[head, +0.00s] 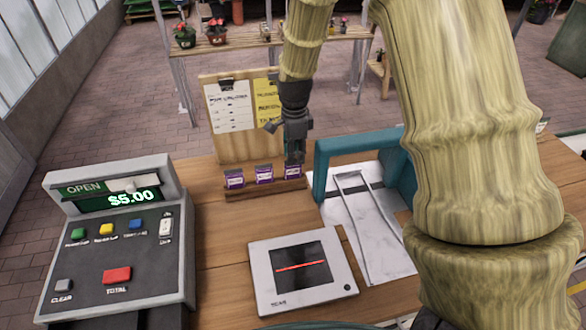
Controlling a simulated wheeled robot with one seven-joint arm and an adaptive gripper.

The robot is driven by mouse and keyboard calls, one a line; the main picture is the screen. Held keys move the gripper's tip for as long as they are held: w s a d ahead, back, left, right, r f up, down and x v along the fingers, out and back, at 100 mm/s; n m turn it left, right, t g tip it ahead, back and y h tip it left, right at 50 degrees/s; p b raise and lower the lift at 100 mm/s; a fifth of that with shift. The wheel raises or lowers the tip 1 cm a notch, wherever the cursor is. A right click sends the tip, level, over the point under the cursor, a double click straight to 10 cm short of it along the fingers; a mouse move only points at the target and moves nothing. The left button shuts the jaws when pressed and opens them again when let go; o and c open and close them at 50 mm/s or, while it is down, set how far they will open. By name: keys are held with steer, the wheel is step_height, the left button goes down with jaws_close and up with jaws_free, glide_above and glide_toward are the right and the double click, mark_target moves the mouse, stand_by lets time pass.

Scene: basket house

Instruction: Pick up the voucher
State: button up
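Three small purple-and-white cards stand in a low wooden rack (262,192) on the table, and they look like vouchers. They are the left card (234,179), the middle card (264,174) and the right card (292,172). My gripper (295,160) points down at the right card, with its dark fingers at or just above the card's top edge. I cannot tell whether they touch it, or whether the fingers are open or closed.
A cash register (120,245) showing $5.00 stands at left. A scanner pad (302,270) lies front centre. A clipboard stand (233,115) rises behind the rack. A teal-framed device (322,165) with a metal plate stands close to the rack's right.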

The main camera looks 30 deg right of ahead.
mark_target(293, 171)
steer(key=shift+s+a+f+p, duration=0.1)
steer(key=shift+a+f+p, duration=0.1)
steer(key=shift+f+p, duration=1.05)
steer(key=shift+f, duration=1.25)
jaws_close()
